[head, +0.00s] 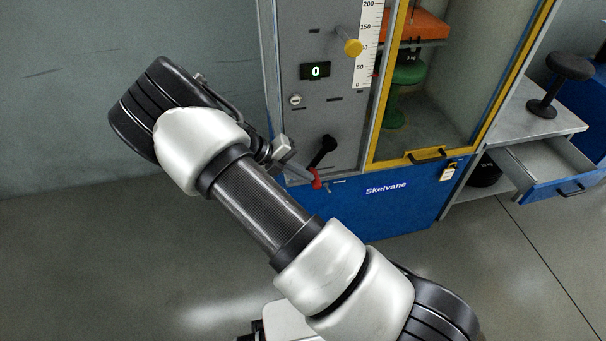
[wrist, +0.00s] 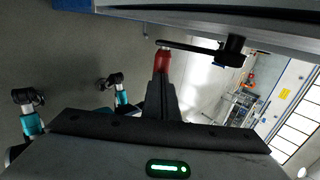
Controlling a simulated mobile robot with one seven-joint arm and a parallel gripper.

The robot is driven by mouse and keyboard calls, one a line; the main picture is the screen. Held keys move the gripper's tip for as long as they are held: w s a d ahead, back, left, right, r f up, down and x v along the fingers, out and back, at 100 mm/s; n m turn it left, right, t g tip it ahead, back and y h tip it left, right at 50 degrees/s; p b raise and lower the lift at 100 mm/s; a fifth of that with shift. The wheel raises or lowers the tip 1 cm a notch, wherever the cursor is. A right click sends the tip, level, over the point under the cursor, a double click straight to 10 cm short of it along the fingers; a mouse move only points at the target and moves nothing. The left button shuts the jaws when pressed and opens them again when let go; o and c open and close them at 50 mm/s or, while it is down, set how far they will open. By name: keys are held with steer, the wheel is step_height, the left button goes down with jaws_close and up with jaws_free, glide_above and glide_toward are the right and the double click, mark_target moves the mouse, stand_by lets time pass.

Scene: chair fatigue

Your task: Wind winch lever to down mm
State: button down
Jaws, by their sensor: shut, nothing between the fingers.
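The winch lever (head: 325,152) is a black crank on the grey front panel, with its red grip (head: 316,179) at the lower end. In the wrist view the black crank arm (wrist: 188,47) runs sideways from its hub, and the red grip (wrist: 162,62) points toward me. My gripper (head: 300,172) is beside the red grip, on its left in the head view. In the wrist view my gripper's dark fingers (wrist: 163,92) are shut and end at the red grip; I cannot tell whether they touch it. The display (head: 315,71) reads 0.
A yellow-framed door (head: 386,85) is to the right, with a padlock (head: 447,172) below. A drawer (head: 545,165) is open at far right. The floor at left is clear.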

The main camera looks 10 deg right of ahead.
mark_target(317, 181)
steer(key=shift+f, duration=0.1)
steer(key=d+f+h, duration=0.1)
steer(key=d+f+h+b, duration=0.1)
steer(key=h, duration=0.1)
steer(key=shift+f+h, duration=0.3)
steer(key=shift+f, duration=0.1)
steer(key=shift+d+f+h+b, duration=0.45)
steer(key=shift+d+h+b, duration=0.2)
steer(key=shift+h, duration=0.25)
steer(key=shift+d+h+b, duration=0.4)
steer(key=shift+h+b, duration=0.05)
steer(key=shift+h, duration=0.05)
steer(key=shift+r, duration=0.15)
